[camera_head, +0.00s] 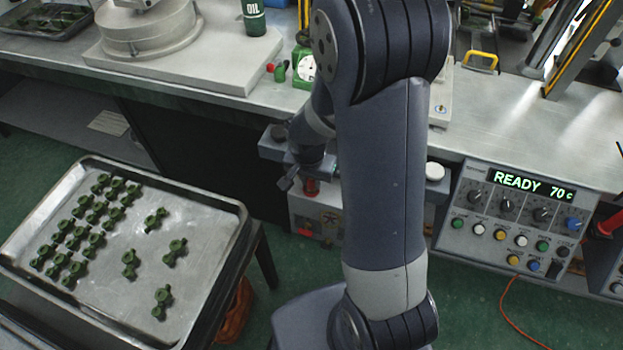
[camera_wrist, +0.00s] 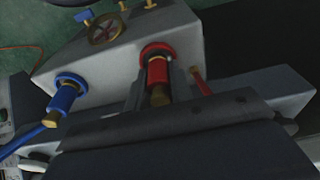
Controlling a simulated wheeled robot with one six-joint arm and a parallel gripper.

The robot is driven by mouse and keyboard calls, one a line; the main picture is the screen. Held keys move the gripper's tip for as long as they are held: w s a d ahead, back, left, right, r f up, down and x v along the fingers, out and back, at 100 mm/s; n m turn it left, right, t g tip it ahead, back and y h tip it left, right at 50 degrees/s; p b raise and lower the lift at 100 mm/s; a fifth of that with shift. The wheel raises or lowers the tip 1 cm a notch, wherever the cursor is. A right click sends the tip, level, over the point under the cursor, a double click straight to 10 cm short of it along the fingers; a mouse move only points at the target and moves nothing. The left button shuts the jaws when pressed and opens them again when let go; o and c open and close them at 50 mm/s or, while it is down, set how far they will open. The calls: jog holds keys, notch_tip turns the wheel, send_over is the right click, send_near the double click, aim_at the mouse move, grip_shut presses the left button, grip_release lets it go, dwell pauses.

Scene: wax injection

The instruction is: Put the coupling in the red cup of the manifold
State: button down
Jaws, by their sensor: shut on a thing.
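In the wrist view the manifold (camera_wrist: 110,58) is a pale grey block. Its red cup (camera_wrist: 158,50) shows as a red ring near the middle. A red coupling (camera_wrist: 158,72) with a brass end lies between the grey fingers of my gripper (camera_wrist: 157,82), which is shut on it. The coupling lines up with the red cup and overlaps it in the picture; I cannot tell how deep it sits. In the head view my gripper (camera_head: 298,178) is low in front of the bench, beside a small red part, and my arm hides much of the manifold.
A blue cup (camera_wrist: 70,80) with a blue fitting and hose is to the left in the wrist view. In the head view a tray (camera_head: 205,215) of green parts stands left, and a control panel (camera_head: 470,235) reading READY 70 stands right.

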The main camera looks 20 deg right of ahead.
jog(key=shift+f+b, duration=0.3)
jog(key=shift+b, duration=0.05)
jog(key=c, duration=1.4)
grip_release()
jog(key=shift+s, duration=0.1)
jog(key=shift+o, duration=0.7)
jog(key=shift+r, duration=0.15)
jog(key=shift+r+p, duration=0.2)
jog(key=shift+p, duration=0.3)
notch_tip(320, 180, up, 12)
jog(key=s+a+p, duration=0.1)
jog(key=shift+s+f, duration=0.1)
